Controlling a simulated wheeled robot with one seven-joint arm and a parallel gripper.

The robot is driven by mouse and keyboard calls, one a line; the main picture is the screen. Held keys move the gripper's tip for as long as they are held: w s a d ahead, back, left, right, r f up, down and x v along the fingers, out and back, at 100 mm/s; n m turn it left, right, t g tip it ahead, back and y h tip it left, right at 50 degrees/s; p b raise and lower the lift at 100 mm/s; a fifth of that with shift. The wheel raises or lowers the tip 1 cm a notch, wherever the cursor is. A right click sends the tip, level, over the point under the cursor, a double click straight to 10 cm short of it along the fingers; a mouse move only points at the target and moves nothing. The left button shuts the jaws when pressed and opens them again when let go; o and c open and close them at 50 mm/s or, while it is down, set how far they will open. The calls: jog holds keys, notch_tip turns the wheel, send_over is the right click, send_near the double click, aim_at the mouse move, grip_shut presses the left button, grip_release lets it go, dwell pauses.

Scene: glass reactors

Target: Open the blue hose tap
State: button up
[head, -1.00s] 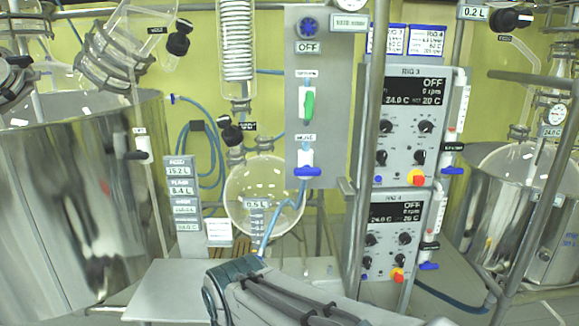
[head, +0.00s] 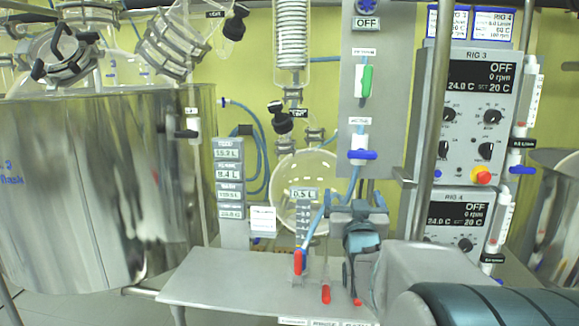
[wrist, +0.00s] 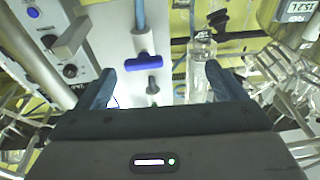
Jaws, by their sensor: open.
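The blue hose tap (head: 362,155) is on the grey upright panel (head: 375,100), below a green-handled tap (head: 366,82). Its blue bar handle lies horizontal, crosswise to its white body. A blue hose (head: 352,183) runs down from it. My gripper (head: 357,206) is in front of and below the tap, apart from it. In the wrist view the blue handle (wrist: 143,62) shows ahead of and between my two open fingers (wrist: 160,84), nearer the left one. Nothing is between the fingers.
A grey shelf (head: 215,280) with red-handled pieces (head: 298,262) lies below. A round glass flask (head: 290,180) hangs left of the panel. A metal post (head: 428,130) and control boxes (head: 482,120) stand to the right. A large steel vessel (head: 90,190) fills the left.

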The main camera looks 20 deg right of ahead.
aim_at(362, 157)
jog(key=shift+t+h, duration=0.8)
jog(key=shift+h, duration=0.1)
jog(key=x, duration=0.4)
jog(key=s+d+r+p+x, duration=0.1)
jog(key=x, duration=0.4)
jog(key=s+d+p+x, duration=0.1)
jog(key=x, duration=0.4)
jog(key=shift+w+d+r, duration=0.1)
jog(key=shift+d+r, duration=0.1)
jog(key=shift+r, duration=0.1)
jog(key=c, duration=1)
